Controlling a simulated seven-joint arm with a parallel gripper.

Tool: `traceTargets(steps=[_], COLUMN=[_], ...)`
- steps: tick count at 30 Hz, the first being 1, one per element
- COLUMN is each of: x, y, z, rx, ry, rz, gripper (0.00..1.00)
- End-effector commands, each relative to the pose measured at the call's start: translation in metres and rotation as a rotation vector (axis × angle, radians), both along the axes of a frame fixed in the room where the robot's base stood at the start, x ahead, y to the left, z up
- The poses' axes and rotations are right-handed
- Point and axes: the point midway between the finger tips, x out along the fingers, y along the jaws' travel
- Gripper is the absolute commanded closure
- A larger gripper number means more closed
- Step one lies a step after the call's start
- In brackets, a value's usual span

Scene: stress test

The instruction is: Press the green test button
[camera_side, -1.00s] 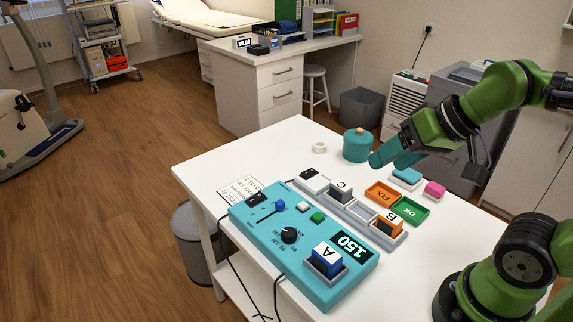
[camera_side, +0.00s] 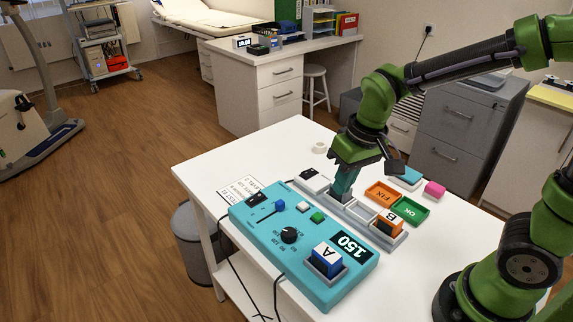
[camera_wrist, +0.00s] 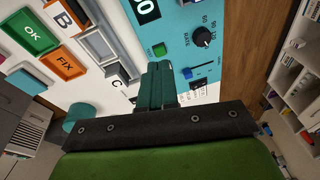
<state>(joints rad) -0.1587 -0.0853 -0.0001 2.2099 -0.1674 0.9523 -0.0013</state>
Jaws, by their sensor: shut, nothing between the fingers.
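The green button (camera_side: 318,217) sits on the teal console (camera_side: 262,238), beside a white button (camera_side: 302,207). My gripper (camera_side: 341,196) points down with its teal fingers shut and empty. In the side view its tips appear just up and right of the green button, over the near edge of the grey tray. In the wrist view the green button (camera_wrist: 159,49) shows just beyond the fingertips (camera_wrist: 158,66), with a small gap in the picture. I cannot tell how high the tips are. The white button is hidden in the wrist view.
FIX (camera_side: 384,194) and OK (camera_side: 410,211) trays lie behind.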

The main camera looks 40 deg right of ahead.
Motion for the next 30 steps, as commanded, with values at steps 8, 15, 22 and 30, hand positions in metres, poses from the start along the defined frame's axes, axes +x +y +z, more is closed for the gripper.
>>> traceTargets(steps=[8, 15, 22, 30], x=[0.034, 0.044, 0.043, 0.045], y=[0.008, 0.005, 0.005, 0.005], z=[-0.033, -0.029, -0.029, -0.049], rx=[-0.088, -0.113, -0.112, -0.114], ry=[0.096, 0.086, 0.086, 0.089], rz=[0.082, 0.095, 0.094, 0.094], gripper=[1.0, 1.0, 1.0, 1.0])
